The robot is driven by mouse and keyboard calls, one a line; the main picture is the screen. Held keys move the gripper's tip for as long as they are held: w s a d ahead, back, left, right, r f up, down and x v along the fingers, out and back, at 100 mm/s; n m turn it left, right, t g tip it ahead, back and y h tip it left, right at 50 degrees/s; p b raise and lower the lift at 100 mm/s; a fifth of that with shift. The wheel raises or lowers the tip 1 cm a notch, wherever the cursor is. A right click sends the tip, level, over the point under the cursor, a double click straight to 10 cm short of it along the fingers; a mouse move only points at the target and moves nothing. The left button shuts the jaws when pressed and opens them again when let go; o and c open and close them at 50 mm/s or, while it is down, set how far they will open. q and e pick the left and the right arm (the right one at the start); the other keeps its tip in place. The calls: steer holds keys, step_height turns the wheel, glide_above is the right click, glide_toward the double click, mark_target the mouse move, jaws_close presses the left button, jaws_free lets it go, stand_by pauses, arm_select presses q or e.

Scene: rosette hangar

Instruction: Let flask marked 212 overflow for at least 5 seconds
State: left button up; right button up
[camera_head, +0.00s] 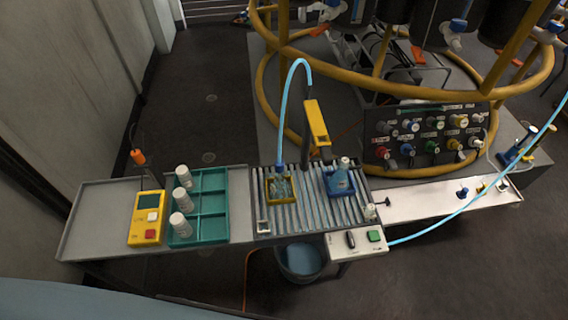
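A small clear flask (281,188) stands in a yellow square holder (270,198) on a ribbed metal drain deck (308,213). A light blue tube (283,110) arches over and ends above this flask. Whether liquid runs over its rim is too small to tell. A second flask or bottle (344,166) with a pale cap sits in a blue holder (340,187) to the right. Three white capped bottles (184,201) stand in a green rack (212,207) at the left. No number, including 212, is readable on any of them. Neither of my grippers is in view.
A yellow handheld meter (146,219) lies left of the rack. A control box (358,242) with a black lever and green button is at the deck's front right. A bucket (301,259) stands below. Yellow ring frame (264,88) and valve panel (428,137) stand behind.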

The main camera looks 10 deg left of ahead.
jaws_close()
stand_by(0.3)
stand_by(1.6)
